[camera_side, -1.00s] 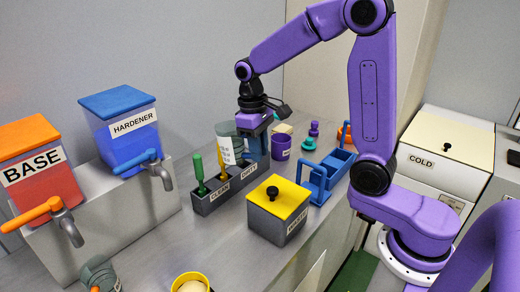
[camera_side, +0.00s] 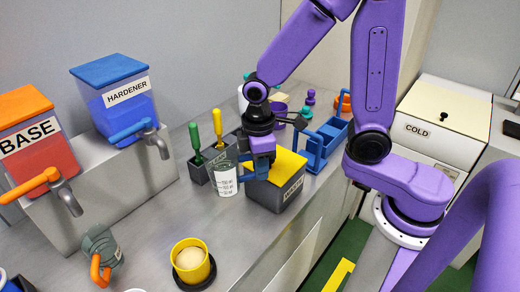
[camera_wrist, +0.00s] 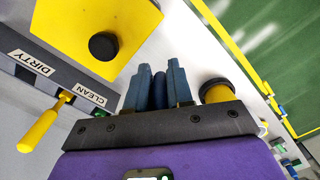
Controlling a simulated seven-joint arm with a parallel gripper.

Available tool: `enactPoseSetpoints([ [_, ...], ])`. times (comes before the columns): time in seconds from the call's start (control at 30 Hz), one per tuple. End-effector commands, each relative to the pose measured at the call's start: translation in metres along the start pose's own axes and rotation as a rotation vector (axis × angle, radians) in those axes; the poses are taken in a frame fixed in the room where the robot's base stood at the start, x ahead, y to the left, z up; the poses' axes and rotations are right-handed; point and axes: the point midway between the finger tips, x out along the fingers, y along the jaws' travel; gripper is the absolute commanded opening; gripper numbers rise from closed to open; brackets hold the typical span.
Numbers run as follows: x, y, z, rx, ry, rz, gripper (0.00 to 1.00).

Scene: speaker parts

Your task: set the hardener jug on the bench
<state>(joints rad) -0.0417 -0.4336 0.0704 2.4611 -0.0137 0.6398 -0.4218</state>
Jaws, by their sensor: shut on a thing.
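The hardener jug (camera_side: 224,180), a clear grey measuring cup with white markings, hangs from my gripper (camera_side: 255,172). It looks upright, in front of the tool rack and left of the waste box. My gripper is shut on its dark blue handle, which shows between the fingers in the wrist view (camera_wrist: 160,90). The jug's body is hidden in the wrist view. I cannot tell whether its base touches the bench (camera_side: 190,222) or how much is in it. The blue-lidded HARDENER dispenser (camera_side: 122,100) stands on a raised grey block at the left.
The waste box (camera_side: 275,190) with its yellow lid is close beside my gripper. The CLEAN/DIRTY rack (camera_side: 200,172) is just behind. A second jug (camera_side: 102,246) with an orange handle and a yellow cup (camera_side: 190,265) stand nearer the front. Bare bench lies between them.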

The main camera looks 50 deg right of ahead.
Motion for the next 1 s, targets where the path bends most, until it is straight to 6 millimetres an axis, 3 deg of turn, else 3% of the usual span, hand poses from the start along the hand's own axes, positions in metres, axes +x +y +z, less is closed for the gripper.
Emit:
enactPoseSetpoints([
  [0.1,0.024,-0.001,0.001,0.001,-0.002,-0.005,0.0],
  [0.5,0.08,0.0,-0.001,0.001,0.016,-0.007,0.0],
  [0.73,0.101,0.0,-0.002,-0.001,0.024,-0.009,0.0],
  [1.0,0.11,0.001,-0.002,0.003,0.027,-0.007,0.0],
])
